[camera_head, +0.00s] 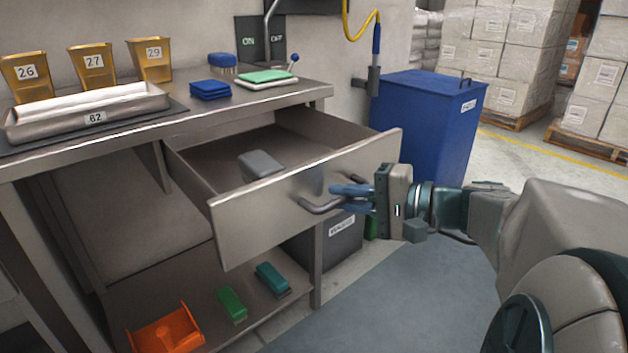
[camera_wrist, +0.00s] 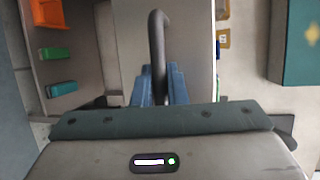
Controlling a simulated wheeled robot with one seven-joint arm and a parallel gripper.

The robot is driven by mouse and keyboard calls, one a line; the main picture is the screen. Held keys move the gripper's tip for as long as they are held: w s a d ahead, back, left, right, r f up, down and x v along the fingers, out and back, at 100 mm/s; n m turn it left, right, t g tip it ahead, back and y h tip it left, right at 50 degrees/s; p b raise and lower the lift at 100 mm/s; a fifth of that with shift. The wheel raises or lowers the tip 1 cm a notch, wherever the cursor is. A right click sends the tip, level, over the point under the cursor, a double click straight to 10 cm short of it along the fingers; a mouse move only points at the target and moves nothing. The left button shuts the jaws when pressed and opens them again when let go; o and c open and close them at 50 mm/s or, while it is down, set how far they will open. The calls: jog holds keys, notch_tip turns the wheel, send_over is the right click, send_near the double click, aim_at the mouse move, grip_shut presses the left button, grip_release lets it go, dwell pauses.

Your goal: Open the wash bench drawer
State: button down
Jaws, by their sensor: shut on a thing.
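The wash bench drawer (camera_head: 256,215) stands pulled well out from under the steel bench top (camera_head: 297,95), and its inside shows. A grey block-shaped item (camera_head: 261,164) lies in it. The bar handle (camera_head: 312,207) is on the drawer's front face. My gripper (camera_head: 345,198), with blue fingers, is shut on this handle at its right part. In the wrist view the dark handle (camera_wrist: 157,45) runs down between the blue fingers of my gripper (camera_wrist: 159,88). The part of the handle between the fingers is partly hidden.
A lower shelf holds brushes (camera_head: 231,304) and an orange dustpan (camera_head: 168,331). A blue bin (camera_head: 425,130) stands behind the drawer's right end. Floor (camera_head: 400,295) in front is clear.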

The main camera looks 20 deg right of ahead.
jog(key=shift+s, duration=0.1)
jog(key=c, duration=1.5)
grip_release()
jog(key=shift+o, duration=0.2)
jog(key=p+v, duration=0.3)
jog(key=v, duration=1.1)
jog(key=shift+r, duration=0.1)
